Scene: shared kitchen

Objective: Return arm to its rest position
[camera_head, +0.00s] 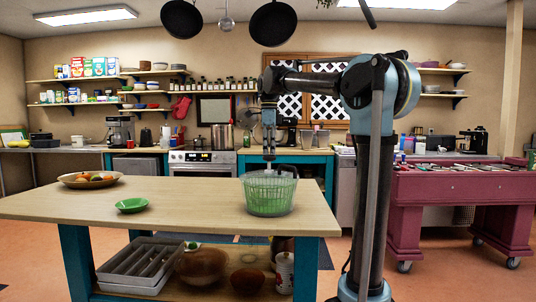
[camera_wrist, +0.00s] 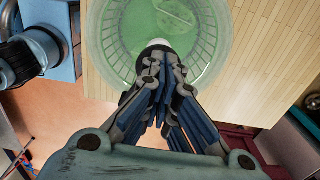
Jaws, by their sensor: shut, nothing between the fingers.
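My gripper (camera_head: 269,155) hangs pointing down above a green salad spinner (camera_head: 268,196) at the right end of the wooden island table. In the wrist view my gripper (camera_wrist: 160,62) has its fingers together with nothing between them. The clear-sided, green-based spinner also shows in the wrist view (camera_wrist: 205,65), just beyond the fingertips. A pale knob or tip shows at the fingertips, partly hidden by them. I cannot tell whether the fingertips touch the spinner. My arm is raised and stretched out to the left over the table.
A maroon cart (camera_head: 450,190) stands to the right. Pans (camera_head: 272,22) hang overhead.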

